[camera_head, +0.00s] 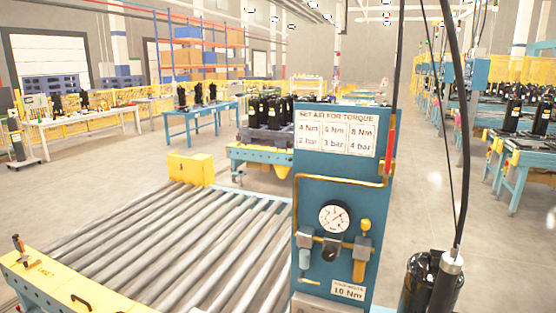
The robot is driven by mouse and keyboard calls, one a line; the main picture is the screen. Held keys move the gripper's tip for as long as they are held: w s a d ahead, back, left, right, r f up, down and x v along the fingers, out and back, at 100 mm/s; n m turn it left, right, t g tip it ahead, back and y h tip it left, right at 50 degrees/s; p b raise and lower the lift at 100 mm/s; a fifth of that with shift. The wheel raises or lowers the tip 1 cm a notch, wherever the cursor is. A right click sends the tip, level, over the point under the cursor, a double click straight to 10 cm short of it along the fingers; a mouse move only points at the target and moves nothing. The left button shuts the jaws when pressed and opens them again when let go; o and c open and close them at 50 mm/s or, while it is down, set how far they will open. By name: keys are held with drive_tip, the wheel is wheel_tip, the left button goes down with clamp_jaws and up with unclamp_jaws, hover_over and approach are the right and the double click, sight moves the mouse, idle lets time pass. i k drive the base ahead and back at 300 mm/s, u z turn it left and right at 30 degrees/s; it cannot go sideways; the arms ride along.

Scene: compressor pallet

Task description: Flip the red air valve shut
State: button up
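A blue panel (309,230) stands upright at the right of centre in the head view. A red upright bar (390,130) shows at the panel's upper right edge; it looks like the valve's handle, but its valve body is not clear. A yellow pipe (340,183) runs across the panel below the torque sign (336,133). A round pressure gauge (334,217) sits above a regulator assembly (332,250) with a yellow-topped fitting (366,224) at its right. The gauge reading is too small to tell. My gripper is not in view.
A roller conveyor (180,245) fills the lower left, with a yellow end block (190,169). A black hose (464,120) hangs right of the panel to a silver-topped tool (450,275) beside a black compressor (417,280). Open floor lies behind, right of the panel.

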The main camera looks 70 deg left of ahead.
sight(387, 170)
drive_tip(key=u, duration=0.9)
drive_tip(key=i, duration=0.35)
drive_tip(key=u, duration=2.45)
